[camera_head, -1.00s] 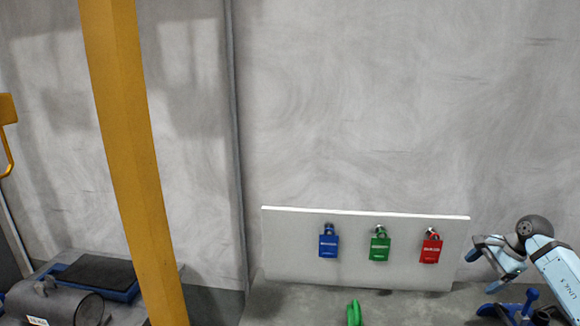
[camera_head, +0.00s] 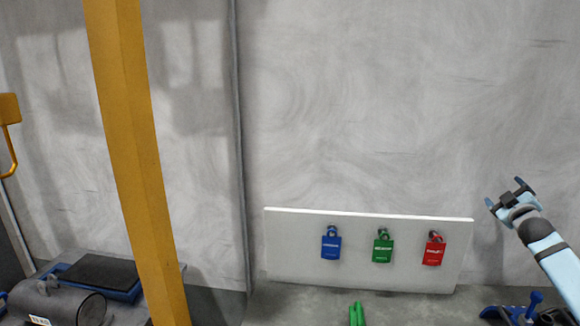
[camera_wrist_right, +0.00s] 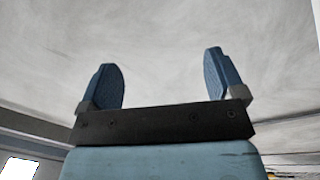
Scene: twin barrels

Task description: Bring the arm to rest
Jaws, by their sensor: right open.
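My right gripper (camera_head: 506,193) is raised at the right side of the head view, above and to the right of the white board. Its two blue fingers are spread apart with nothing between them. The right wrist view also shows the gripper (camera_wrist_right: 165,80) open and empty in front of a grey surface. My left gripper cannot be made out in the head view.
A white board (camera_head: 290,245) against the grey wall carries a blue padlock (camera_head: 331,244), a green padlock (camera_head: 382,247) and a red padlock (camera_head: 434,250). A yellow post (camera_head: 135,165) stands at left. A green object (camera_head: 356,314) and a blue object (camera_head: 534,300) lie low in view.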

